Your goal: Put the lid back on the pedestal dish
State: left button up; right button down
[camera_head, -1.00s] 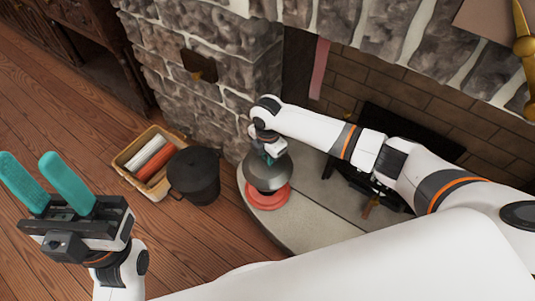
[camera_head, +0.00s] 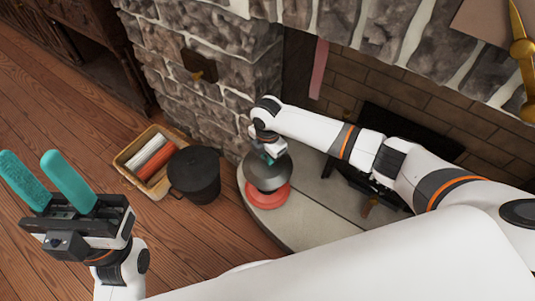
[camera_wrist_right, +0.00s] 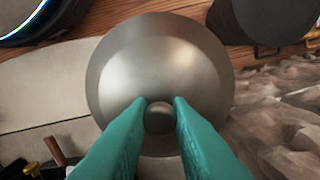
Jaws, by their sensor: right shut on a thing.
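The lid (camera_head: 268,175) is a grey metal dome with a round knob. My right gripper (camera_head: 268,158) is shut on its knob; in the right wrist view the teal fingers (camera_wrist_right: 160,108) close on the knob from both sides, with the lid (camera_wrist_right: 160,60) filling the middle. The pedestal dish (camera_head: 267,197) is red-orange and stands on the grey hearth, directly below the lid in the head view. The lid hides most of the dish, and I cannot tell whether they touch. My left gripper (camera_head: 45,185) is open and empty at the left, its teal fingers apart.
The curved stone hearth (camera_head: 318,205) lies in front of the fireplace. A black lidded pot (camera_head: 195,176) and a wooden crate (camera_head: 127,165) with white and orange rolls stand on the wood floor to the left. A stone wall (camera_head: 205,65) rises behind.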

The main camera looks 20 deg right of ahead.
jog(key=shift+p, duration=0.4)
dwell(0.6)
jog(key=c, duration=0.7)
grip_release()
jog(key=shift+c, duration=0.2)
